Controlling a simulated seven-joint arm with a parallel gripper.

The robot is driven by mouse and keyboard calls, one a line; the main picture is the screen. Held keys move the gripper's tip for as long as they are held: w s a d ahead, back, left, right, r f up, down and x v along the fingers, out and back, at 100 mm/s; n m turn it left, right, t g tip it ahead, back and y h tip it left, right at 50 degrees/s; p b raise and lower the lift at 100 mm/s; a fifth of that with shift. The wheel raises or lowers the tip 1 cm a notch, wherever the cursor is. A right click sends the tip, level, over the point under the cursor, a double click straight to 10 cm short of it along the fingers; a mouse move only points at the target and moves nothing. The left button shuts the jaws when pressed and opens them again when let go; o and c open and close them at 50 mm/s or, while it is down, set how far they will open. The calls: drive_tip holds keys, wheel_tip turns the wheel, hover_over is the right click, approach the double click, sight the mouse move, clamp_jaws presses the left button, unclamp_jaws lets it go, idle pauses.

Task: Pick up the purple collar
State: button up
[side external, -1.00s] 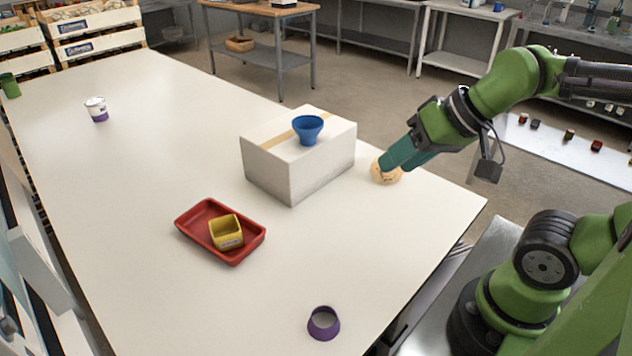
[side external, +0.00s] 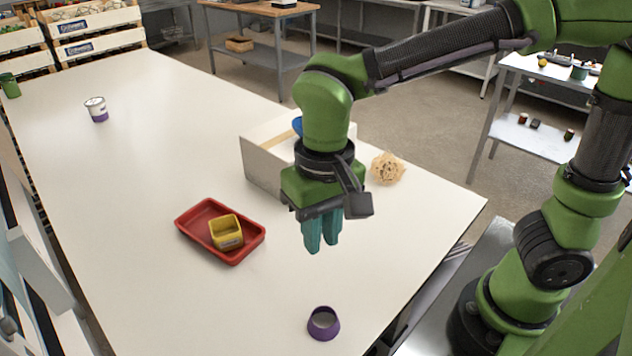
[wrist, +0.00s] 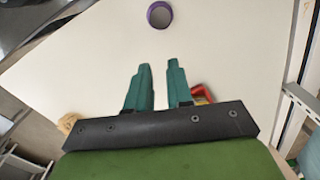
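The purple collar (side external: 323,323) is a short, open ring that flares toward its base. It stands on the white table near the front edge in the side external view. In the wrist view the collar (wrist: 160,15) is at the top middle, beyond the fingertips.
A red tray (side external: 246,249) holding a yellow square cup (side external: 227,238) lies to the left. A white box (side external: 262,165) with a blue cup (side external: 297,126), mostly hidden by my arm, stands behind. A tan netted ball (side external: 387,169) is right of the box. The table around the collar is clear.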

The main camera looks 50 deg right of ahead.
drive_tip(key=a+m+g+h, duration=0.1)
drive_tip(key=a+m+h, duration=0.1)
drive_tip(key=a+m, duration=0.15)
drive_tip(key=m, duration=0.2)
hover_over(333, 313)
drive_tip(key=a, duration=0.1)
drive_tip(key=shift+g, duration=0.3)
drive_tip(key=f, duration=0.7)
drive_tip(key=w+f, duration=0.1)
drive_tip(key=f, duration=0.2)
drive_tip(key=shift+a+f, duration=0.1)
drive_tip(key=shift+f, duration=0.25)
drive_tip(key=shift+s+d+f, duration=0.1)
drive_tip(key=shift+s+f, duration=0.15)
drive_tip(key=shift+f, duration=0.6)
drive_tip(key=shift+s+d+f, duration=0.1)
drive_tip(key=shift+s+f, duration=0.2)
drive_tip(key=shift+f, duration=0.55)
drive_tip(key=shift+s+d+f, duration=0.1)
drive_tip(key=shift+s+f, duration=0.15)
drive_tip(key=shift+f, duration=0.6)
drive_tip(key=shift+a, duration=0.1)
clamp_jaws()
